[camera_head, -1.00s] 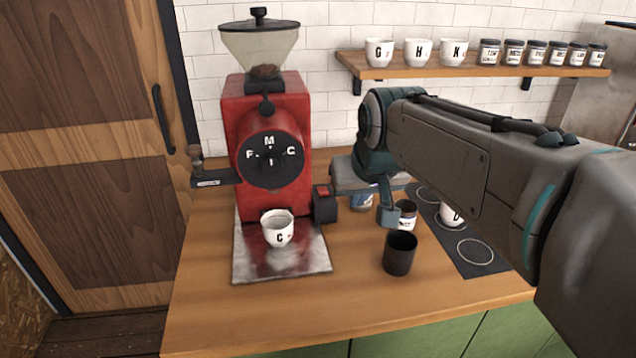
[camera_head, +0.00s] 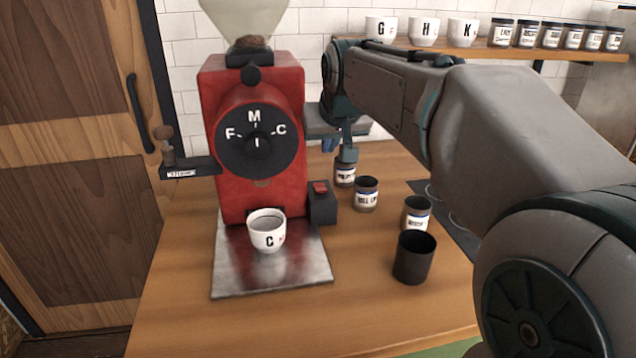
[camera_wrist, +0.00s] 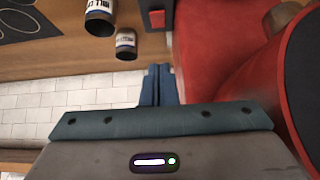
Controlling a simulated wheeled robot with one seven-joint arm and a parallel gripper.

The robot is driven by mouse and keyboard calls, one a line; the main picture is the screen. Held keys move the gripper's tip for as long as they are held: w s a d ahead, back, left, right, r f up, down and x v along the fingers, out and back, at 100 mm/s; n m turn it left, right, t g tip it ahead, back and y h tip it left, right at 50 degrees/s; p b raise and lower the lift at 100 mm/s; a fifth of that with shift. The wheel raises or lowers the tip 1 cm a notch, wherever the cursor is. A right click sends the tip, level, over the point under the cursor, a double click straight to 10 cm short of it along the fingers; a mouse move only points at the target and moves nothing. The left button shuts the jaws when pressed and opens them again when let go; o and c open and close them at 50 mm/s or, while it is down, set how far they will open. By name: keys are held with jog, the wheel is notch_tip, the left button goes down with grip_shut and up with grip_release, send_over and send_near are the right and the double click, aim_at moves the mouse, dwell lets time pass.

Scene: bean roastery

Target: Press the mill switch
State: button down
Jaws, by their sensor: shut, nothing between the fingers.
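The red mill (camera_head: 285,185) stands on the counter with a round black dial on its front. The mill switch, a red button (camera_head: 320,188) on a black box, sits at the mill's lower right side. The button also shows at the top of the wrist view (camera_wrist: 157,18). My gripper (camera_head: 347,156) is shut and empty, with its fingers pointing down. It is to the right of the mill, beyond the switch and apart from it. In the wrist view the closed fingers (camera_wrist: 157,84) are beside the red mill body (camera_wrist: 215,50).
Several jars, one labelled (camera_head: 366,194), and a black cup (camera_head: 414,258) stand right of the switch. A shelf (camera_head: 560,52) holds cups and jars behind my arm.

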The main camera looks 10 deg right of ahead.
jog(key=shift+d, duration=0.2)
jog(key=b, duration=0.1)
send_over(321, 188)
jog(key=s, duration=0.2)
jog(key=f, duration=0.8)
jog(key=shift+w+f, duration=0.2)
jog(key=shift+s+f, duration=0.15)
jog(key=shift+f, duration=0.4)
jog(key=shift+s+f, duration=0.15)
jog(key=shift+f, duration=0.4)
jog(key=shift+f+b, duration=0.3)
jog(key=shift+f, duration=0.35)
